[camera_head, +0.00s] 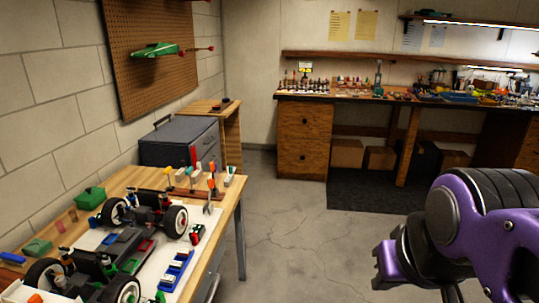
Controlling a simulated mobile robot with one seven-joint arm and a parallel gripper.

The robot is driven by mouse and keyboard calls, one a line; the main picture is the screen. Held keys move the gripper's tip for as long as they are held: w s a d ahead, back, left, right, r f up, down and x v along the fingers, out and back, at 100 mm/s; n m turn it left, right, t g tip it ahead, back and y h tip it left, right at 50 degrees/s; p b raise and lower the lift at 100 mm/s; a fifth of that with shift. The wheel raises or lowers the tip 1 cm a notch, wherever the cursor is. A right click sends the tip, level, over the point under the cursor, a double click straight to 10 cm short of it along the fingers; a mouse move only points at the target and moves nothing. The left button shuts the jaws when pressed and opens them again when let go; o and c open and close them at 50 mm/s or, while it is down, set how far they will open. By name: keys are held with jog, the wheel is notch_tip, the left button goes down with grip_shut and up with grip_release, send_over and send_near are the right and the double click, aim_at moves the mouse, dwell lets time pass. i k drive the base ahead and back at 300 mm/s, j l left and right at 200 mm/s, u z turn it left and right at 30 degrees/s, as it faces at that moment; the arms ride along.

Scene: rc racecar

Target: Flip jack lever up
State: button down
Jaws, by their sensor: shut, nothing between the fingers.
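A partly stripped RC car (126,243) with black wheels stands on a white mat (208,229) on the wooden workbench at the lower left. Its near end is cut off by the bottom of the picture. I cannot make out the jack or its lever among the small parts around the car. Purple and black links of my arm (470,225) show at the lower right, well apart from the bench. My gripper fingers cannot be made out.
A blue tray (176,268), a green box (89,198) and several upright tools stand around the car. A grey cabinet (178,143) is behind the workbench (232,195). Open concrete floor (310,235) lies between the bench and my arm. A cluttered long bench (302,127) lines the back wall.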

aim_at(211, 184)
jog(key=i+u, duration=0.2)
jog(key=u, duration=0.3)
jog(key=i+u, duration=0.25)
jog(key=u, duration=0.2)
jog(key=i+l+u, duration=0.2)
jog(key=i, duration=0.25)
jog(key=i+l+u, duration=0.15)
jog(key=i+l, duration=0.2)
jog(key=i+l+u, duration=0.15)
jog(key=l, duration=0.25)
jog(key=i+l+u, duration=0.15)
jog(key=l, duration=0.25)
jog(key=k+l+u, duration=0.2)
jog(key=l, duration=0.1)
